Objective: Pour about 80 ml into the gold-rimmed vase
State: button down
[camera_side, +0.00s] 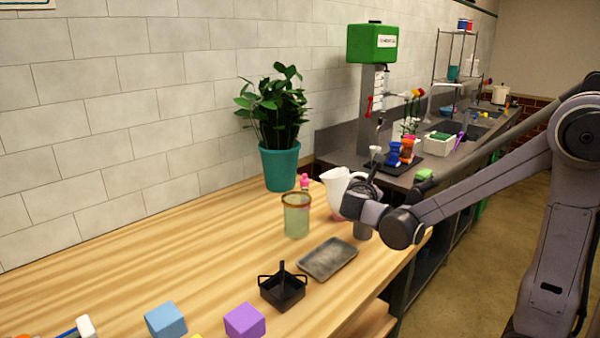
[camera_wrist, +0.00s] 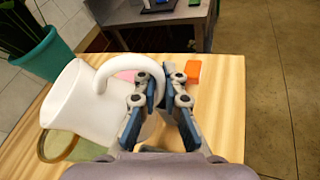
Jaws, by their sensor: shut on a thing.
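The gold-rimmed vase (camera_side: 296,216) is greenish glass with a gold-brown rim and stands upright on the wooden table. A white jug (camera_side: 338,187) is just right of it in the side view, close to the vase. In the wrist view the white jug (camera_wrist: 82,108) is large, and the vase (camera_wrist: 56,146) shows partly behind it at the lower left. My gripper (camera_wrist: 160,92) is shut on the jug's handle; it also shows in the side view (camera_side: 357,196). The jug looks nearly upright or slightly tilted. No stream of liquid shows, and the liquid inside the jug is hidden.
A plant in a teal pot (camera_side: 280,166) stands behind the vase. A grey tray (camera_side: 327,259), a black holder (camera_side: 283,289), a blue cube (camera_side: 166,320) and a purple cube (camera_side: 244,321) lie in front. An orange block (camera_wrist: 193,71) lies near the gripper.

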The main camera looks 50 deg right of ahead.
aim_at(336, 181)
jog(key=w+n, duration=0.1)
jog(key=w+a+n, duration=0.1)
jog(key=w+r+g+h, duration=0.1)
jog(key=shift+a+n, duration=0.3)
jog(key=shift+n, duration=0.1)
jog(key=shift+w+a+r+n, duration=0.15)
jog(key=shift+w+n, duration=0.15)
jog(key=shift+n, duration=0.2)
jog(key=shift+w+a+r+n+g+h, duration=0.1)
jog(key=shift+w+r+n+g+h, duration=0.15)
jog(key=shift+r+n, duration=0.25)
jog(key=shift+w+a+r+n+g+h, duration=0.1)
jog(key=shift+w+r+n+g+h, duration=0.15)
jog(key=shift+r, duration=0.3)
jog(key=shift+r+n, duration=0.2)
jog(key=shift+n, duration=0.05)
jog(key=shift+w+a+r+n, duration=0.15)
jog(key=shift+w+r+n, duration=0.15)
jog(key=shift+r+n, duration=0.15)
jog(key=shift+w+a+r+n+g+h, duration=0.15)
jog(key=shift+w+r+n+g+h, duration=0.2)
jog(key=shift+r+h, duration=0.1)
jog(key=shift+w+a+r+n, duration=0.1)
jog(key=shift+w+r+n, duration=0.15)
jog(key=shift+r+n, duration=0.15)
